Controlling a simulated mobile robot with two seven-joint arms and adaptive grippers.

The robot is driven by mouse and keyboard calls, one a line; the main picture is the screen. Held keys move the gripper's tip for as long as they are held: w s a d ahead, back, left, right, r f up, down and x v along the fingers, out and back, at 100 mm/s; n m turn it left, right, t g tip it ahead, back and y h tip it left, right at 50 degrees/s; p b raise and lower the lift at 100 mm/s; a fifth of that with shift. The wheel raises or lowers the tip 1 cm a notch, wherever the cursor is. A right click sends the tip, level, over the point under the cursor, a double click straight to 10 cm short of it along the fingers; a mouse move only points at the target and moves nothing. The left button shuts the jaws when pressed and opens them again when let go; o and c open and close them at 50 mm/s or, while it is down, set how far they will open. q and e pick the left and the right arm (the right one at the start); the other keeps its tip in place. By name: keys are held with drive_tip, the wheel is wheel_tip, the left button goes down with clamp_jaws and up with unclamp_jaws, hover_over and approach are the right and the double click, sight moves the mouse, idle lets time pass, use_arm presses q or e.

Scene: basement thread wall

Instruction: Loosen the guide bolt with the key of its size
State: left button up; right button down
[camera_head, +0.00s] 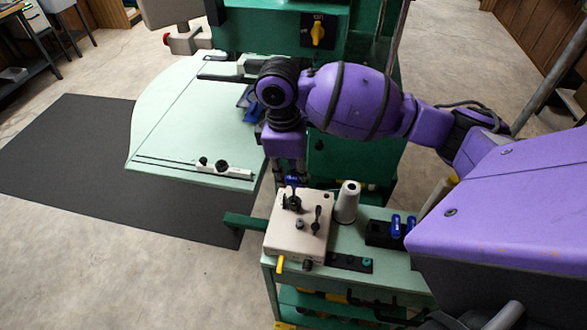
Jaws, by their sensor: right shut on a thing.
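My right gripper (291,175) points down over the beige block (293,243) on the green cart. It is shut on a small blue-handled key (292,182), of which only a little blue shows below the fingers. The key is over a dark fitting (291,202) near the block's back edge. I cannot tell whether the key sits in a bolt there or which bolt is the guide bolt. Two more blue handles (395,226) stand in a black holder (378,235) at the right. My left gripper is not in view.
A white thread cone (346,203) stands close right of the block. A pale green machine table (180,115) is behind at left. Open floor lies at left.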

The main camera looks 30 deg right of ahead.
drive_tip(key=shift+f, duration=1.75)
drive_tip(key=n, duration=0.3)
drive_tip(key=shift+r+n, duration=0.1)
drive_tip(key=shift+n, duration=0.2)
drive_tip(key=n, duration=0.3)
drive_tip(key=shift+t, duration=0.4)
drive_tip(key=n, duration=0.7)
drive_tip(key=shift+s+t, duration=0.1)
drive_tip(key=shift+t, duration=0.2)
drive_tip(key=n, duration=0.4)
drive_tip(key=shift+n, duration=0.4)
drive_tip(key=n, duration=0.3)
drive_tip(key=shift+t+y, duration=0.3)
drive_tip(key=c, duration=2.1)
unclamp_jaws()
drive_tip(key=shift+s+n, duration=0.1)
drive_tip(key=shift+n, duration=0.2)
drive_tip(key=o, duration=0.6)
